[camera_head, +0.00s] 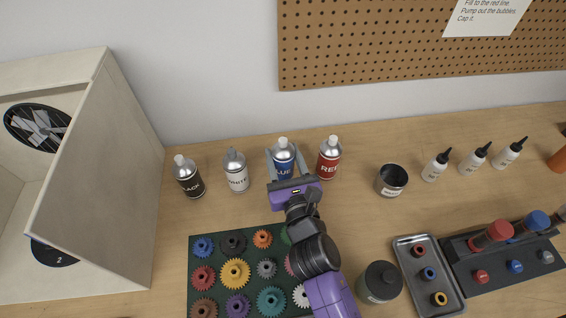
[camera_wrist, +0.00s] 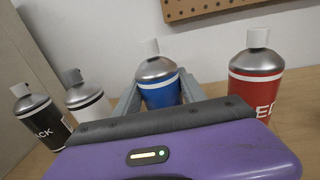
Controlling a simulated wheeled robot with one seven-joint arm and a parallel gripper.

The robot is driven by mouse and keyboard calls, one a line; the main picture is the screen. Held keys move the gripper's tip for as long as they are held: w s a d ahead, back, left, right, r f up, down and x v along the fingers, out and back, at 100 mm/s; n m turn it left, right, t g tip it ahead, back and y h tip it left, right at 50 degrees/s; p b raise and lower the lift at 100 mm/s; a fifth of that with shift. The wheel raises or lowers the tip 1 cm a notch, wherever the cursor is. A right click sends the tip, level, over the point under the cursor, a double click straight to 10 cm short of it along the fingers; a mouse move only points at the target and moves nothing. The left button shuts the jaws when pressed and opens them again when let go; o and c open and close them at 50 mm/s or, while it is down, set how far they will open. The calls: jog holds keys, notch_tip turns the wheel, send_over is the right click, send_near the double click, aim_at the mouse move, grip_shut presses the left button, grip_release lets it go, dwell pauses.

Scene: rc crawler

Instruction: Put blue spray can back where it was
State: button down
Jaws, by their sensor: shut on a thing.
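The blue spray can (camera_head: 283,158) stands upright in a row of spray cans at the back of the wooden bench. It has a silver shoulder and a white cap. My gripper (camera_head: 284,168) is shut on it, with one grey finger on each side of the can. In the wrist view the blue can (camera_wrist: 158,82) shows between the fingers (camera_wrist: 160,98). Its lower part is hidden behind my purple gripper body. I cannot tell whether its base touches the bench.
The black can (camera_head: 188,178) and white can (camera_head: 236,172) stand to the left, the red can (camera_head: 329,158) close on the right. A gear mat (camera_head: 218,235) lies in front. A white booth (camera_head: 105,170) stands at left. A dark cup (camera_head: 391,180) and several small bottles (camera_head: 436,167) stand at right.

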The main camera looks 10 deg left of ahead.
jog(key=shift+f, duration=0.4)
jog(key=shift+f, duration=0.1)
jog(key=c, duration=0.7)
grip_release()
jog(key=shift+f, duration=0.1)
jog(key=shift+o, duration=0.2)
jog(key=shift+r, duration=0.3)
jog(key=b+v, duration=0.1)
jog(key=v, duration=1.1)
jog(key=shift+f, duration=0.15)
jog(key=shift+s, duration=0.1)
